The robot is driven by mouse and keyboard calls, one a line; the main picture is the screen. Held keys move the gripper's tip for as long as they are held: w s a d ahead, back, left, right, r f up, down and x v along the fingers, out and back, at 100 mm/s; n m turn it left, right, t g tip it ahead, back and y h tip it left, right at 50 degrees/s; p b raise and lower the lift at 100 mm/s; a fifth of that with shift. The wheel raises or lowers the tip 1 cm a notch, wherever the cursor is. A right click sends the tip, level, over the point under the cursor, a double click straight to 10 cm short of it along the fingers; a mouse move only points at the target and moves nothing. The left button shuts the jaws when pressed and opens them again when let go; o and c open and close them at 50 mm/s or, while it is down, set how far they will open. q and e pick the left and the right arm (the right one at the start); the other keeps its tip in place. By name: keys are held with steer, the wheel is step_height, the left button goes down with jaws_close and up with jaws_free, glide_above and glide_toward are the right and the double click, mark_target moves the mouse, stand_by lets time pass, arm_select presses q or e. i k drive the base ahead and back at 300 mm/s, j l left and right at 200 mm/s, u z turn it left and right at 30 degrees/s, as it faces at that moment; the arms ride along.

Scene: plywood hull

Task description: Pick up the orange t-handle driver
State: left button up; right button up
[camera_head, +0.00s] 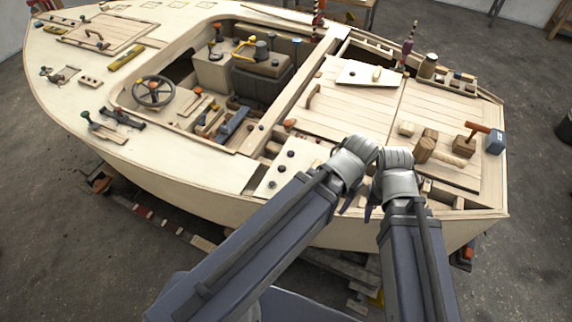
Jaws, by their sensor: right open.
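A small orange piece (290,123) lies by the edge of the cockpit, left of the hatch boards, and is too small to identify. Another orange-topped piece (197,90) is in the cockpit near the steering wheel. My right gripper (369,208) points down at the near side of the hull, open, partly hidden by its own wrist, with nothing seen in it. My left arm's wrist (355,152) is folded close beside the right one. The left gripper's fingers are mostly hidden.
The plywood hull (215,205) fills the middle. A steering wheel (152,91) and a grey box (262,75) stand in the cockpit. Scraps lie on the floor below.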

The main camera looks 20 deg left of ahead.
mark_target(477, 128)
steer(key=k+l+u, duration=0.1)
steer(key=l, duration=0.35)
steer(key=l+u, duration=0.2)
steer(key=l, duration=0.2)
steer(key=l+u, duration=0.2)
steer(key=l, duration=0.2)
steer(key=k+l+u, duration=0.15)
steer(key=l, duration=0.25)
steer(key=l+u, duration=0.2)
steer(key=l, duration=0.2)
steer(key=k+l+u, duration=0.2)
steer(key=l, duration=0.15)
steer(key=k+l+u, duration=0.2)
steer(key=l, duration=0.2)
steer(key=l+u, duration=0.4)
steer(key=l, duration=0.4)
steer(key=k+l+u, duration=0.15)
steer(key=l+u, duration=0.25)
steer(key=l, duration=0.35)
steer(key=l+u, duration=0.15)
steer(key=l, duration=0.45)
steer(key=i+j, duration=0.3)
steer(key=i, duration=0.15)
